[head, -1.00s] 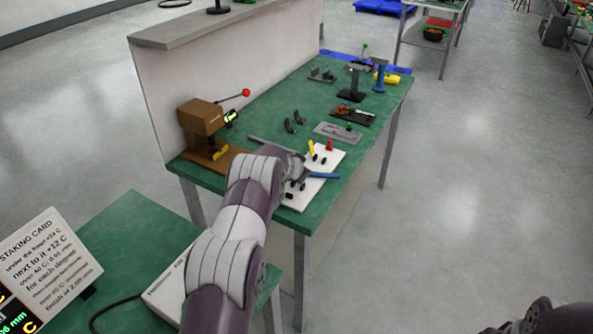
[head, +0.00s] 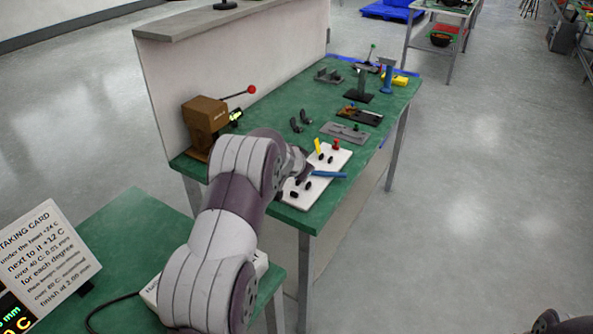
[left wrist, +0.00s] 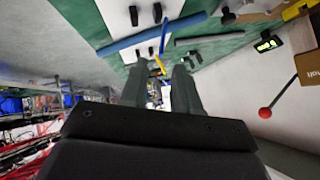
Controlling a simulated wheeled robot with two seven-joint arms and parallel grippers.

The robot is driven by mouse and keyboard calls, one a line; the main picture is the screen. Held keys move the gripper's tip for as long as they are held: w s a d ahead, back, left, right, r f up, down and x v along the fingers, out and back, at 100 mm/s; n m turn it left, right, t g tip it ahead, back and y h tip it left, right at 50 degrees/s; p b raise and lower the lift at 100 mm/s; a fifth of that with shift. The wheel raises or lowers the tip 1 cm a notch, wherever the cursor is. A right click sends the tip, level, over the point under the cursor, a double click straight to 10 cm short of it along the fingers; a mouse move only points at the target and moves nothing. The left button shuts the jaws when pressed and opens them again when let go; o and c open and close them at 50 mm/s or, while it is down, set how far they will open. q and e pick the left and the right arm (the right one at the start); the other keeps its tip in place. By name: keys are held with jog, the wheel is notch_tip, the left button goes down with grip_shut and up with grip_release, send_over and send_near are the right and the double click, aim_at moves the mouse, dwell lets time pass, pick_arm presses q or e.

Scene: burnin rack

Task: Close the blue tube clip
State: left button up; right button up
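The blue tube clip shows in the head view as a blue bar (head: 329,174) sticking out past the right edge of a white board (head: 298,196). In the left wrist view the blue bar (left wrist: 150,35) lies slanted across the white board (left wrist: 115,14), beyond my fingertips. My left gripper (left wrist: 159,78) is open, with a clear gap between its two fingers. In the head view it is at the board beside the blue bar, and my arm partly hides both. I cannot tell whether it touches the bar. My right gripper is out of view.
A yellow lever (head: 318,147) and a red knob (head: 336,144) stand on the white board's far part. A brown press with a red-ball handle (head: 204,116) stands left. A grey plate (head: 345,132) and other fixtures sit farther back on the green bench.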

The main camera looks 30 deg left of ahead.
pick_arm(q)
jog(key=shift+v, duration=2.25)
